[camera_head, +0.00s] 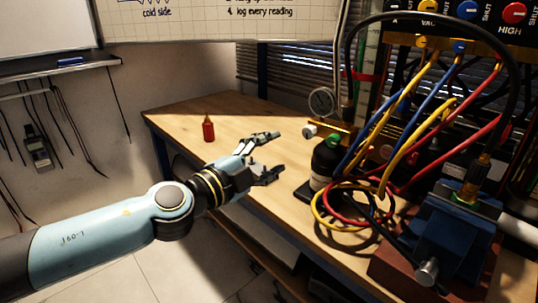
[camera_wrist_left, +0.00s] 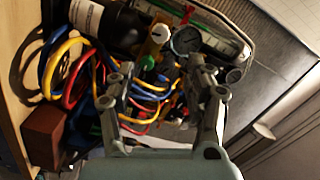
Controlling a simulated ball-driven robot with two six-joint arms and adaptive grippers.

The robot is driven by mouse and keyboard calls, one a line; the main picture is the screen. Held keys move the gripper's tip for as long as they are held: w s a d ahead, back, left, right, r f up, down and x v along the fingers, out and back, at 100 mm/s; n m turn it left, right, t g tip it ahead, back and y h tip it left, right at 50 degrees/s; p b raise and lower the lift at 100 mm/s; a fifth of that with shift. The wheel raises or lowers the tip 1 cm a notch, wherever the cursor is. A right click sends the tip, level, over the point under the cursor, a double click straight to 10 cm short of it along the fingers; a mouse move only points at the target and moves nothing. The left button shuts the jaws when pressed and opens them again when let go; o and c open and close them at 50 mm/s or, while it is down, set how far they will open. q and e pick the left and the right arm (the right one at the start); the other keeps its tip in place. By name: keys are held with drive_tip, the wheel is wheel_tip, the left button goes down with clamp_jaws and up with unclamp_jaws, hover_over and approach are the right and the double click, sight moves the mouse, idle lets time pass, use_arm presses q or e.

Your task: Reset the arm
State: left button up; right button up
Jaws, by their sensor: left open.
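My left arm, pale blue with grey joints, comes in from the left in the head view. Its gripper (camera_head: 272,155) is open and empty above the wooden table (camera_head: 180,119), to the left of a black bottle with a green cap (camera_head: 326,158). In the left wrist view the open fingers (camera_wrist_left: 165,100) show with coloured hoses behind them and nothing held between them. My right gripper is in neither view.
A small red bottle (camera_head: 208,130) stands on the table behind the gripper. Coiled yellow, red and blue hoses (camera_head: 352,205), a blue vise (camera_head: 455,225) and a manifold with coloured knobs (camera_head: 440,45) crowd the right. The table's left part is mostly clear.

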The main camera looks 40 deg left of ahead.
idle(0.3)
use_arm(q)
drive_tip(key=s+a+f+n+g+y+b, duration=0.1)
drive_tip(key=s+f+n+g, duration=0.2)
drive_tip(key=f, duration=0.8)
drive_tip(key=s+a+f+n+g+y+b, duration=0.15)
drive_tip(key=s+f, duration=0.25)
drive_tip(key=f, duration=0.7)
drive_tip(key=s+a+f+n+g, duration=0.1)
drive_tip(key=s+f+n+g, duration=0.25)
drive_tip(key=f, duration=0.75)
drive_tip(key=s+d+f+n+g, duration=0.1)
drive_tip(key=s+d+f+g, duration=0.1)
drive_tip(key=s+f, duration=0.5)
drive_tip(key=s+d+f+n+g+h, duration=0.1)
drive_tip(key=s+f, duration=0.6)
drive_tip(key=s, duration=0.7)
drive_tip(key=s+d+f+n+g+h, duration=0.1)
drive_tip(key=s+d+f+g, duration=0.4)
drive_tip(key=s, duration=0.5)
wheel_tip(320, 180, down, 2)
drive_tip(key=shift+s+f+n+g+b, duration=0.1)
drive_tip(key=shift+s+n+g+b, duration=0.25)
drive_tip(key=shift+n+g, duration=0.4)
drive_tip(key=shift+d, duration=0.1)
